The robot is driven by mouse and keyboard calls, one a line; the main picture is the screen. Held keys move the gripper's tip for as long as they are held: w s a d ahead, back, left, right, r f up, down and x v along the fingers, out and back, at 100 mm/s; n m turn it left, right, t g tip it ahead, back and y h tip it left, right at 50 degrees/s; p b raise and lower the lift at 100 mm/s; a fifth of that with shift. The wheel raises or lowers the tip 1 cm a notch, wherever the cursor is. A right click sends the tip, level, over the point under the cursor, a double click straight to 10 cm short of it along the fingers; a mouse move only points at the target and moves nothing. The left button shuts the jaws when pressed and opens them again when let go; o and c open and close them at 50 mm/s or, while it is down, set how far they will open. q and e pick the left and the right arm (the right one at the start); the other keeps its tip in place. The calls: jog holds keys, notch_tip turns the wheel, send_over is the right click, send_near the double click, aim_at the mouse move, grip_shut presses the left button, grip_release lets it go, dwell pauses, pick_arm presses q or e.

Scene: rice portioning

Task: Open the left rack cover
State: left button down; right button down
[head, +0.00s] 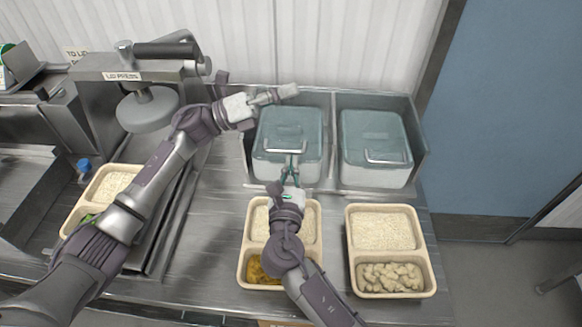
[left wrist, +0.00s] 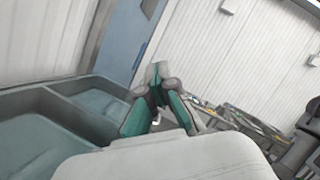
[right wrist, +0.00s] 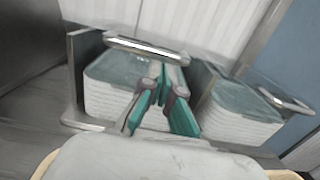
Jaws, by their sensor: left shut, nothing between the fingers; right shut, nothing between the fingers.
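The left rack cover (head: 297,122) is a translucent teal lid over a white stack in the left bay of the metal rack. Its metal handle (head: 285,149) is at the front and also shows in the right wrist view (right wrist: 145,50). The cover looks down. My right gripper (head: 291,170) is shut and empty, its fingertips at or just below the handle; I cannot tell if they touch it. My left gripper (head: 286,92) is shut and empty above the cover's back edge. It also shows shut in the left wrist view (left wrist: 158,82).
The right rack cover (head: 370,128) lies beside it. Two trays with rice stand in front: one partly hidden under my right arm (head: 248,225), one at right (head: 349,245). Another rice tray (head: 112,174) and the lid press (head: 150,108) are at left.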

pick_arm(q)
jog(key=c, duration=1.5)
grip_release()
